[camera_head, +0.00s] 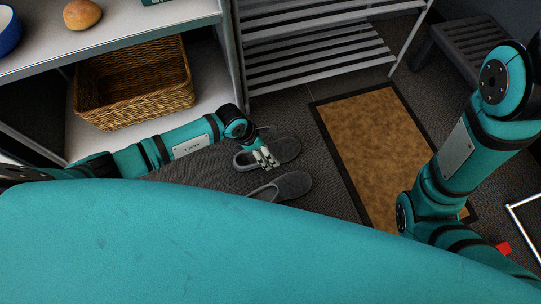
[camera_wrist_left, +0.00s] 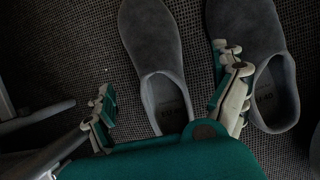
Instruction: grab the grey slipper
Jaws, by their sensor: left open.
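Two grey slippers lie side by side on the dark floor. In the head view the far slipper (camera_head: 286,149) is partly covered by my left gripper (camera_head: 263,158), and the near slipper (camera_head: 293,185) is partly hidden by my teal body. In the left wrist view, my left gripper (camera_wrist_left: 168,98) is open and empty. Its fingers appear on either side of the left slipper (camera_wrist_left: 152,38), one of them in front of the right slipper (camera_wrist_left: 243,25). I cannot tell how high the fingertips are above the floor. My right gripper is out of view.
A brown doormat (camera_head: 372,140) with a dark border lies right of the slippers. A slatted rack (camera_head: 320,62) stands behind. A white shelf unit (camera_head: 210,88) with a wicker basket (camera_head: 140,85) is at left. A dark stool (camera_head: 465,45) stands at upper right.

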